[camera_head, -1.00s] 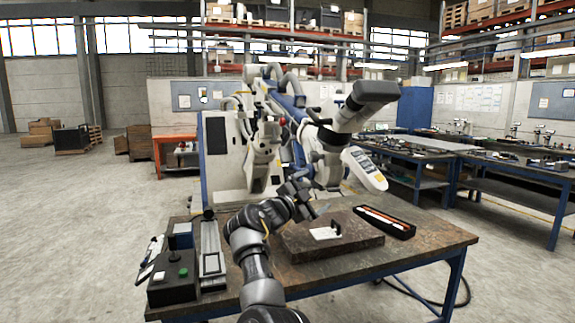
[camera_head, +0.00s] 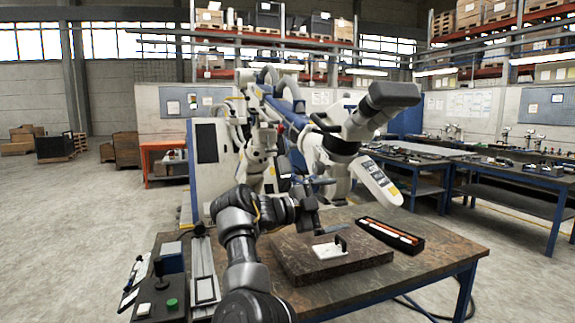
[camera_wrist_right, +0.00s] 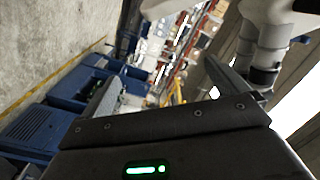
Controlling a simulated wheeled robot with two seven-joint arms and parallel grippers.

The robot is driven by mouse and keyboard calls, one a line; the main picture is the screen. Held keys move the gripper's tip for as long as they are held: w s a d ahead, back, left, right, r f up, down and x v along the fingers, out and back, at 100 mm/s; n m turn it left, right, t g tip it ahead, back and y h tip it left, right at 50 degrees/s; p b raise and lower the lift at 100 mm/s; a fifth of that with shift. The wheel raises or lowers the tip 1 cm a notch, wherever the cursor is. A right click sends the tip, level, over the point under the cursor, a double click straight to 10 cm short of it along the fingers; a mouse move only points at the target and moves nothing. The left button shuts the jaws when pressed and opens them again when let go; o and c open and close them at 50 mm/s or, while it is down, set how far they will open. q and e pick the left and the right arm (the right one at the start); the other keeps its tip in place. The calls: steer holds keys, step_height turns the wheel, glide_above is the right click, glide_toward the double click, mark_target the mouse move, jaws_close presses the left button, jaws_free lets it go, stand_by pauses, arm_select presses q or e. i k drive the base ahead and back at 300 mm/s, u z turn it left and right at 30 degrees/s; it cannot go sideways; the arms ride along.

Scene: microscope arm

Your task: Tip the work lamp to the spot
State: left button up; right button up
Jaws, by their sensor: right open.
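A large white machine with a jointed arm stands behind the table. A dark grey cylindrical head (camera_head: 394,96) tops its arm; I cannot tell for sure whether this is the work lamp. A white panel with dark keys (camera_head: 376,181) hangs tilted below it. A small white plate with a black upright piece (camera_head: 325,249) lies on a brown slab (camera_head: 300,262); I cannot tell whether it marks the spot. My right gripper (camera_head: 322,222) is above the slab, apart from the machine. In the right wrist view its fingers (camera_wrist_right: 168,78) are spread and empty. My left gripper is out of view.
The table (camera_head: 440,253) has bare room at its right. A black tray with orange-and-white rods (camera_head: 390,235) lies beyond the slab. A dark box with a green button (camera_head: 160,300) sits at the left. Workbenches (camera_head: 510,180) stand at the far right.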

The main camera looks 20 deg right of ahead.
mark_target(284, 163)
steer(key=u, duration=0.05)
steer(key=i, duration=1.6)
